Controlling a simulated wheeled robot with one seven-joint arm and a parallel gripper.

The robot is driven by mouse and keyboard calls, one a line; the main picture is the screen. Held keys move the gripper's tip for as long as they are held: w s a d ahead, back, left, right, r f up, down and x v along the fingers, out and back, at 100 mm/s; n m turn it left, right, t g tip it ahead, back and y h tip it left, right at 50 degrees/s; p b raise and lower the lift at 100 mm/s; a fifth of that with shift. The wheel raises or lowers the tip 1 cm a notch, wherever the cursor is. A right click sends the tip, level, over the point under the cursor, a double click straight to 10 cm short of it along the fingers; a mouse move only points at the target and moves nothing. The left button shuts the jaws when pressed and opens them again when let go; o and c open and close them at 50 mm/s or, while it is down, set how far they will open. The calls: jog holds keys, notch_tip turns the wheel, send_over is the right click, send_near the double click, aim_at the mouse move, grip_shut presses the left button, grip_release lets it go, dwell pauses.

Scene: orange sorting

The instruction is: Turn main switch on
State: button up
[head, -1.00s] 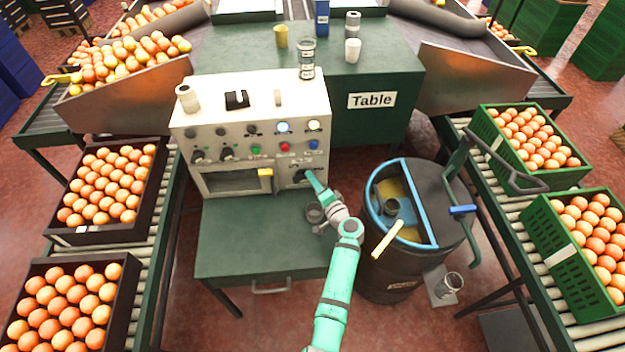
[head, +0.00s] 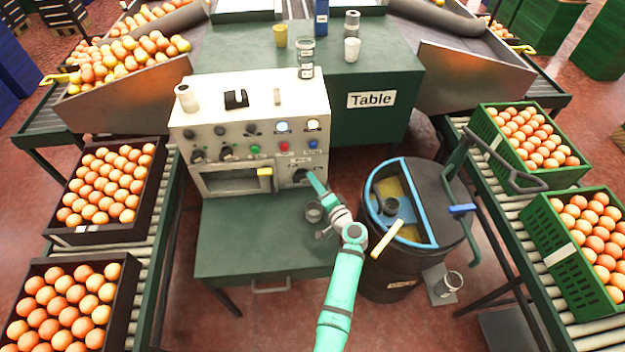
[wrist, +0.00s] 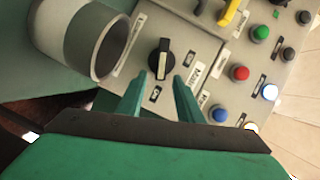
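The main switch (wrist: 160,58) is a black rotary knob with a pale pointer line, on the white panel in the wrist view. Small labels sit around it, with partly readable "Main" lettering beside it; the label at its lower end is too small to read. In the head view the switch (head: 300,175) is at the panel's lower right, partly hidden by my gripper (head: 314,181). In the wrist view my gripper (wrist: 159,80) is open and empty. Its two fingers point at the knob, one on each side of its line, with the tips seemingly just short of it.
The white control box (head: 250,95) carries several coloured buttons and knobs. A yellow handle (head: 265,172) marks its front opening. A grey cup (wrist: 95,42) stands close beside my fingers. A black barrel (head: 395,275) with a blue rim is right of the green bench (head: 250,235).

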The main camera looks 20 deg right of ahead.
jog(key=s+d+r, duration=0.1)
jog(key=s, duration=0.7)
jog(key=shift+s, duration=0.15)
jog(key=shift+d, duration=0.15)
